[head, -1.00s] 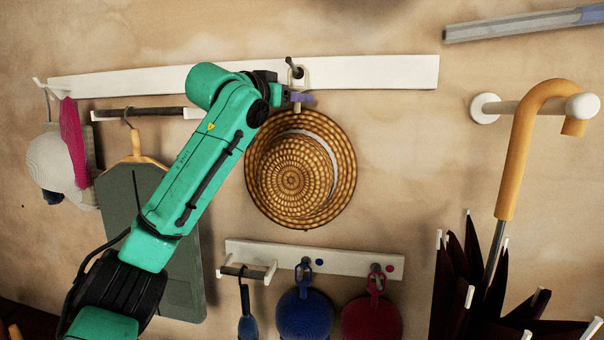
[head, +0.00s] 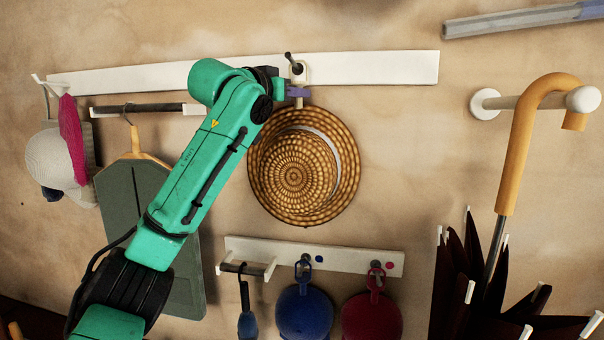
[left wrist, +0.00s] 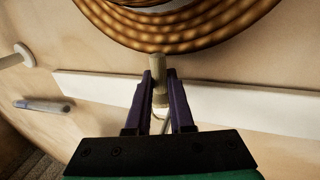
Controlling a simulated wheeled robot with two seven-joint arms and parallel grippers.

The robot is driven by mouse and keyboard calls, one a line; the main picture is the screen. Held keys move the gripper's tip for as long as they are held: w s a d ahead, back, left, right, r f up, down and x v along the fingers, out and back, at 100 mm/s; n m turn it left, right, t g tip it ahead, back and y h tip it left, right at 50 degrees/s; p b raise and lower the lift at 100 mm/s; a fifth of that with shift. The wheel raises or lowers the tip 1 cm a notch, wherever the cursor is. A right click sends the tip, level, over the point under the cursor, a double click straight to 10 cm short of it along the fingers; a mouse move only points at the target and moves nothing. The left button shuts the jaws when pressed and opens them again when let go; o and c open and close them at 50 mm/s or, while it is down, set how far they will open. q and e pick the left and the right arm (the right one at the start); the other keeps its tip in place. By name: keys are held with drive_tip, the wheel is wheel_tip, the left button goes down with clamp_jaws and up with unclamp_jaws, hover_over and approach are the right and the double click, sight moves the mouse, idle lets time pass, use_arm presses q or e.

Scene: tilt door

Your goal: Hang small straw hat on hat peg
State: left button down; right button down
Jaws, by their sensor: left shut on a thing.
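The small straw hat (head: 294,176) hangs below my left gripper (head: 298,92), its round woven crown facing the camera. In the left wrist view the hat's brim (left wrist: 180,30) fills the top, and the purple fingers of my left gripper (left wrist: 160,90) are shut on a pale tab or loop (left wrist: 159,88) at the brim's edge. The hat peg (head: 296,66) is dark-tipped and stands on the white rail just above the gripper. The frames do not show clearly whether the loop is around the peg or only beside it. My right gripper is in neither view.
The long white rail (head: 380,67) runs along the wall. A green board on a hanger (head: 150,220) and a pale cap (head: 52,158) hang at left. A lower rail (head: 340,258) holds blue and red round items.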

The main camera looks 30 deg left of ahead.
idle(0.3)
use_arm(q)
drive_tip(key=c, duration=0.7)
unclamp_jaws()
drive_tip(key=shift+s, duration=0.1)
drive_tip(key=shift+s+f+b, duration=0.15)
drive_tip(key=shift+s+b, duration=0.1)
drive_tip(key=shift+b, duration=0.15)
drive_tip(key=s+b, duration=0.2)
drive_tip(key=s, duration=0.2)
drive_tip(key=s+a+b, duration=0.1)
drive_tip(key=s+b, duration=0.1)
drive_tip(key=s, duration=0.3)
drive_tip(key=s+b, duration=0.2)
drive_tip(key=s, duration=0.2)
drive_tip(key=shift+s+a+b, duration=0.2)
drive_tip(key=shift+s+b, duration=0.2)
